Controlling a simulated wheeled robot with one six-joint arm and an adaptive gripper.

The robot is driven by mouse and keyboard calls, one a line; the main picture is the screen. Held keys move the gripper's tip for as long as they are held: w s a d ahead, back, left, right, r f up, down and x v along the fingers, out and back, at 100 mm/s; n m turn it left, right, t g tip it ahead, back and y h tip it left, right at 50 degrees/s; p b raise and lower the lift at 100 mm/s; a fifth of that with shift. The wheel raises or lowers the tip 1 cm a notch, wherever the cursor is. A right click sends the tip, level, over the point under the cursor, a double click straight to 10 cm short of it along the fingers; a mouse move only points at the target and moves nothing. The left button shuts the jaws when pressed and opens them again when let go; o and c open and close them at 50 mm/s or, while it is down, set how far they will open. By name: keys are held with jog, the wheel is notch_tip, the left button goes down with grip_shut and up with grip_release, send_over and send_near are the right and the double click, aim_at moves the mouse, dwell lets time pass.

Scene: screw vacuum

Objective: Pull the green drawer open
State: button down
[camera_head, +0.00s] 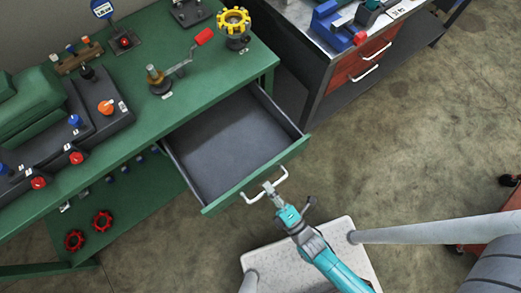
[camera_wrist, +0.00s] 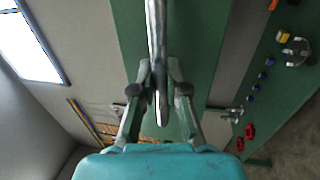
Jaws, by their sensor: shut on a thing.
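The green drawer (camera_head: 258,172) under the green workbench stands pulled well out in the head view, and its grey inside is empty. Its white handle (camera_head: 282,178) is on the front panel. My gripper (camera_head: 270,189) is at the handle and shut on it. In the wrist view the handle bar (camera_wrist: 157,50) runs between the fingers of my gripper (camera_wrist: 160,95), with the green drawer front (camera_wrist: 195,60) behind it. The exact finger contact is partly hidden by the fingers.
The green workbench (camera_head: 150,115) carries a crank with a red knob (camera_head: 203,37), a yellow valve wheel (camera_head: 234,20) and a control panel. A second bench with red drawers (camera_head: 362,65) stands to the right. Floor (camera_head: 420,150) is free between them and my base.

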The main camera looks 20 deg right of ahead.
jog(key=shift+s+d, duration=0.1)
jog(key=shift+s, duration=0.25)
jog(key=c, duration=1.2)
grip_release()
